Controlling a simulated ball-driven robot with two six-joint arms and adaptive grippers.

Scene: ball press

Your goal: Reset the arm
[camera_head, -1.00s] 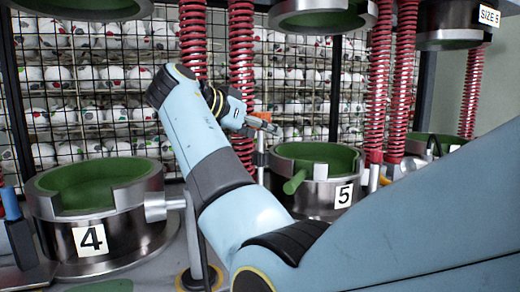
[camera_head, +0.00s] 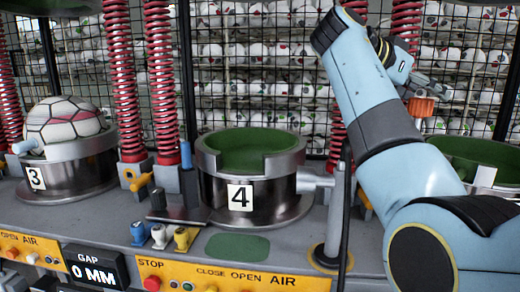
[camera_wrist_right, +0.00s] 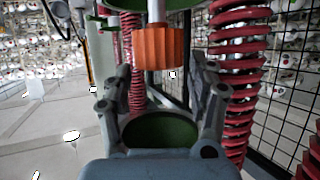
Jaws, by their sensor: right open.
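My right arm comes in from the right in the head view, light blue and dark grey. Its gripper (camera_head: 428,88) is raised above and behind the green-lined cup at the right edge. In the right wrist view the gripper (camera_wrist_right: 161,70) is open, with its two fingers spread and nothing held between them. An orange ribbed knob (camera_wrist_right: 162,47) on a metal shaft is ahead of the fingers; I cannot tell how far. An orange knob (camera_head: 420,107) also shows just below the gripper in the head view. My left gripper is not in view.
Press cup 4 (camera_head: 286,185) stands empty at the centre. Press cup 3 (camera_head: 82,178) at left holds a white and maroon ball (camera_head: 62,122). Red springs (camera_head: 160,80) and a black wire grid (camera_head: 262,65) are behind. A yellow control panel (camera_head: 235,277) runs along the front.

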